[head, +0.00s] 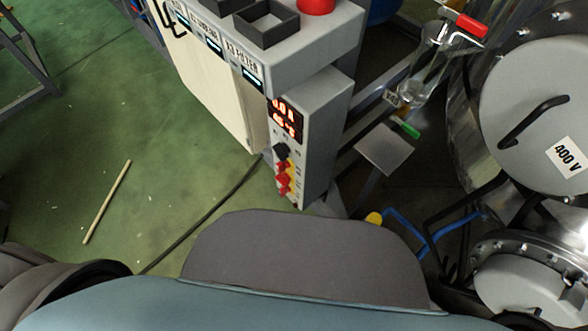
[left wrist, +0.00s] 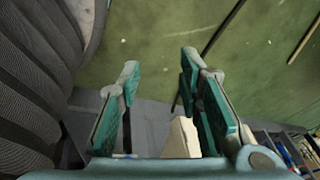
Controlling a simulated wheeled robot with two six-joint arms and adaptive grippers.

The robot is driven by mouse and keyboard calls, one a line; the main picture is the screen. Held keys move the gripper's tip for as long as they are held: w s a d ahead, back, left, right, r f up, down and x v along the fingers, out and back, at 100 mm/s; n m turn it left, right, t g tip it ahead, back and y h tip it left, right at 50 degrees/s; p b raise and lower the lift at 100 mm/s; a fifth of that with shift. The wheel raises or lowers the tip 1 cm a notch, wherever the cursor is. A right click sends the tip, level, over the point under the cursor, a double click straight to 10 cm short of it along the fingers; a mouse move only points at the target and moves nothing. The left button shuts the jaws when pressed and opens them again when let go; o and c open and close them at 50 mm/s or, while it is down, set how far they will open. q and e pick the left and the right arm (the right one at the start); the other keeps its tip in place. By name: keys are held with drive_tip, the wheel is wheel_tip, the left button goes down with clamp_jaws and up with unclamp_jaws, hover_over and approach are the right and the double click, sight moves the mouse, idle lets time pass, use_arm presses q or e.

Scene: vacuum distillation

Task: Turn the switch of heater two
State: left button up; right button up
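In the head view a grey control cabinet (head: 322,130) stands at the upper middle. Its narrow front has a lit red display (head: 284,118). Below it are a black knob (head: 281,151) and red switches (head: 283,183). I cannot read which one belongs to heater two. My left gripper (left wrist: 160,66) shows in the left wrist view. Its two green-padded fingers are apart with nothing between them, over the green floor. Neither gripper shows in the head view, so the left gripper is well away from the switches there. My right gripper is in no view.
A large metal vessel (head: 540,110) marked 400 V stands at the right. Glassware with a red valve handle (head: 470,25) is beside it. Blue tubing (head: 410,225) runs low at the right. A thin stick (head: 106,202) lies on the otherwise mostly clear green floor at the left.

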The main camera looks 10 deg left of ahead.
use_arm(q)
drive_tip(key=w+a+f+m+t+b, duration=0.1)
drive_tip(key=w+m+t+b, duration=0.35)
drive_tip(key=w, duration=0.65)
drive_tip(key=m+t+h+b, duration=0.6)
drive_tip(key=m+h+b, duration=0.55)
drive_tip(key=m, duration=0.75)
approach(283, 179)
drive_tip(key=w+d+f+h, duration=0.1)
drive_tip(key=w+d, duration=0.3)
drive_tip(key=w, duration=0.2)
drive_tip(key=shift+w+d, duration=0.3)
drive_tip(key=shift+w, duration=0.1)
drive_tip(key=shift+f, duration=0.15)
clamp_jaws()
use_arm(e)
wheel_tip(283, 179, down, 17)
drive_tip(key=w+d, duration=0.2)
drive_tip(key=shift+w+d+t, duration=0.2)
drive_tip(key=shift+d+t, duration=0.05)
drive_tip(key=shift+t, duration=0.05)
